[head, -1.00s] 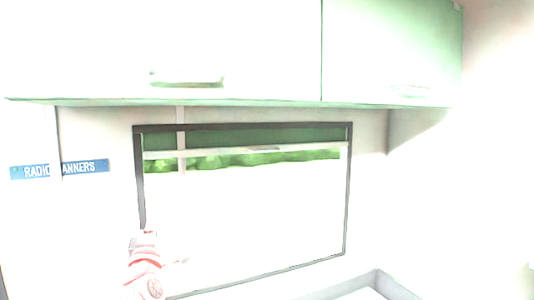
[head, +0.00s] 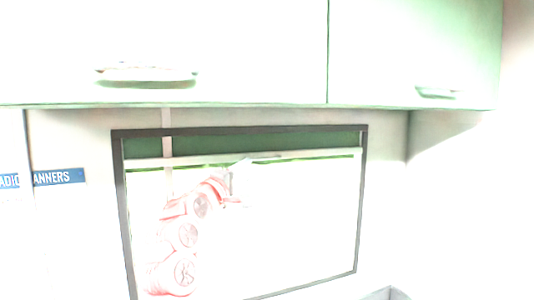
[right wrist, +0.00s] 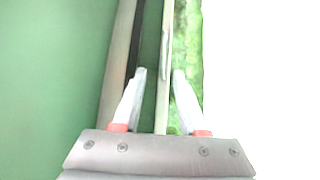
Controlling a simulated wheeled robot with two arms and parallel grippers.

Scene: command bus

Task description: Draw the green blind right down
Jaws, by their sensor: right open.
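The green blind (head: 300,140) shows as a narrow strip along the top of the dark-framed window. A pale bottom bar (head: 320,154) runs along its lower edge, with a small tab (head: 266,158) near its middle. My right gripper (head: 249,165) is in front of the bar, just left of the tab. In the right wrist view the gripper (right wrist: 159,73) is open, with the bar (right wrist: 162,105) running between its fingers and a strip of the blind (right wrist: 150,45) beside it. I cannot tell whether the fingers touch the bar. My left gripper is not in view.
Cabinets with handles (head: 148,74) overhang just above the window; a green surface (right wrist: 50,85) fills the left of the right wrist view. The window frame (head: 362,215) borders the bright glass. A blue sign (head: 58,177) is on the left wall.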

